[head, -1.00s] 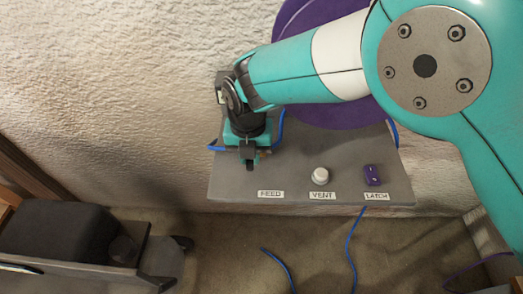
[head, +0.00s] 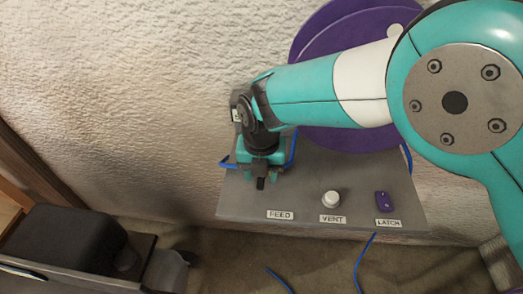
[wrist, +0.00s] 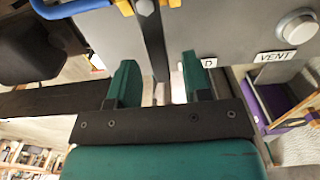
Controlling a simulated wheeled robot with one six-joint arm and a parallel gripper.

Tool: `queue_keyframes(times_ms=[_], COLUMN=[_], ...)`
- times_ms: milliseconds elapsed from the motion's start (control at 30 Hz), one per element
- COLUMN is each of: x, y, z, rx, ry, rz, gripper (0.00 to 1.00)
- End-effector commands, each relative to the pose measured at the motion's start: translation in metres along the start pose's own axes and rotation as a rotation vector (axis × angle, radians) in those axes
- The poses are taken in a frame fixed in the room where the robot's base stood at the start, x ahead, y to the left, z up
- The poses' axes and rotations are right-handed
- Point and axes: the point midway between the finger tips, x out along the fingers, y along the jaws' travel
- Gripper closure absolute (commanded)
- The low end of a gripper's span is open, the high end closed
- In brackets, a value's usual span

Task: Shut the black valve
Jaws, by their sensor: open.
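The black valve's handle (head: 261,183) pokes out below my gripper (head: 262,174) at the left part of the grey panel, above the FEED label. In the wrist view the dark handle (wrist: 152,40) runs down between the two green fingers of my gripper (wrist: 157,78). The fingers are open, one on each side of the handle, with a gap showing on both sides. The valve's body is mostly hidden behind my gripper in the head view.
The grey panel (head: 305,200) also carries a white VENT knob (head: 330,199) and a purple LATCH switch (head: 382,201). A large purple disc (head: 340,135) is behind my arm. A blue pipe (wrist: 65,9) shows in the wrist view. A black box-like seat (head: 62,243) stands at lower left.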

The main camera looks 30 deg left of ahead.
Motion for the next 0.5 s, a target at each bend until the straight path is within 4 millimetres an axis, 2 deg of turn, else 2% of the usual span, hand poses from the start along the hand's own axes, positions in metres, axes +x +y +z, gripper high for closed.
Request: queue_keyframes(times_ms=[167, 500], x=[-0.032, -0.119], y=[0.0, 0.001], z=[0.001, 0.001], rx=[0.0, -0.001], ry=[-0.004, -0.004], rz=[0.003, 0.003], gripper=[0.55, 0.55])
